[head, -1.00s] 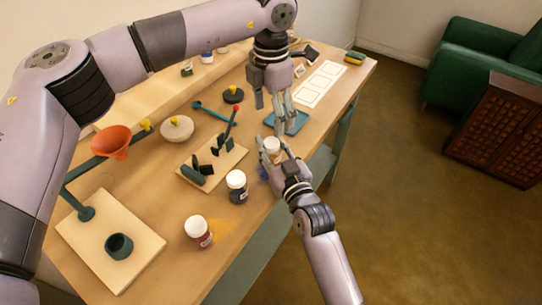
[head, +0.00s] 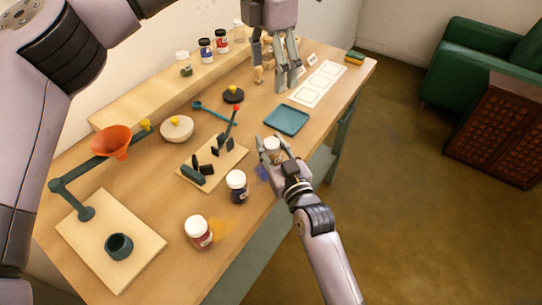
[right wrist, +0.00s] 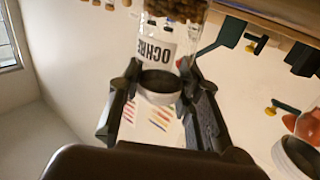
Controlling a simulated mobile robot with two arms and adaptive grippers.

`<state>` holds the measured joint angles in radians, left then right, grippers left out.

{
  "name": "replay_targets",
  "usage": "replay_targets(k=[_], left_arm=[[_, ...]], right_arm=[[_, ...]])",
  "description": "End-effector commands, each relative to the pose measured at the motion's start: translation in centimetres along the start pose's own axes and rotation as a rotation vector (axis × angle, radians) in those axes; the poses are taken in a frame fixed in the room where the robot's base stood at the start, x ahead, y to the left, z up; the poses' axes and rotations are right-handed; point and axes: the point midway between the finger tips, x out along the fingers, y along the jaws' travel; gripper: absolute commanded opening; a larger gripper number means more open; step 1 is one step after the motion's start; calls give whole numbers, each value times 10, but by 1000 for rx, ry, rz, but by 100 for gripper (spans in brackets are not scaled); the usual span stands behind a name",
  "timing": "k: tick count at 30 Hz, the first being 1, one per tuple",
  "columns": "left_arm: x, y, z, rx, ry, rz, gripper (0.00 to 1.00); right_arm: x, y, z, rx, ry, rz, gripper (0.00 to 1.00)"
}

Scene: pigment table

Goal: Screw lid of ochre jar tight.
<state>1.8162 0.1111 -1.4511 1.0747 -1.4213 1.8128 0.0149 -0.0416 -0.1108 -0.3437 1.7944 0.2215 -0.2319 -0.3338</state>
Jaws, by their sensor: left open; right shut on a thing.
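The ochre jar (head: 272,144), with a white top, stands near the table's front edge in the head view. My right gripper (head: 273,152) is shut on it. In the right wrist view the clear jar (right wrist: 177,22) appears inverted, with an "OCHRE" label and brown lumps inside. Whether the lid is tight cannot be told. My left gripper (head: 276,86) is open and empty. It hangs fingers-down beyond the blue tray, apart from the jar.
A blue tray (head: 287,120) lies between the grippers. A dark-filled jar (head: 237,187) and a red-brown jar (head: 198,233) stand toward the front left. A board with dark blocks (head: 225,160) is left of my right gripper. A white card (head: 318,82) lies at right.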

Motion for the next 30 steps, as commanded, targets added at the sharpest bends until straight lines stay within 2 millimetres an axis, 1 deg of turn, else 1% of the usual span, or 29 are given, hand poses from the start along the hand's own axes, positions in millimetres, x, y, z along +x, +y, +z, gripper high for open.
replay_targets(k=[1, 4, 11, 12, 22, 30], left_arm=[[-3, 0, 0, 0, -1, 0, 73], [-7, 0, 0, 0, -1, 1, 73], [-7, 0, 0, 0, 0, 0, 73], [-7, 0, 0, 0, 0, 0, 73], [-7, 0, 0, 0, 0, 0, 73], [-7, 0, 0, 0, 0, 0, 73]], right_arm=[[-1, 1, 5, -3, -10, 1, 0], [-1, 1, 5, -3, -10, 1, 0], [-1, 1, 5, -3, -11, 1, 0], [-1, 1, 5, -3, -11, 1, 33], [0, 0, 2, -1, -5, 0, 55], [0, 0, 1, 0, -2, 0, 55]])
